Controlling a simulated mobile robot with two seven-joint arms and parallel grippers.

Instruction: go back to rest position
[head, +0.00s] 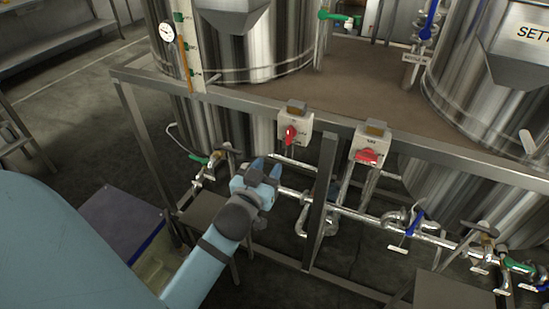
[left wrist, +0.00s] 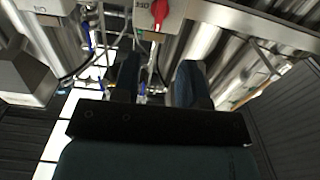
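My left arm comes in from the left of the head view. Its light blue gripper (head: 266,168) is in front of the tank frame, below the left switch box. Its two fingers stand apart with nothing between them. The left wrist view also shows the gripper (left wrist: 160,70) with a clear gap between the dark fingers. It touches no knob or valve that I can see. My right gripper is in neither view.
Two switch boxes, left (head: 296,118) and right (head: 372,142), with red knobs sit on the metal frame rail (head: 235,98). Steel tanks (head: 245,50) stand behind. Pipes with blue-handled valves (head: 414,224) run low in front. A dark-topped box (head: 122,215) is beside my arm.

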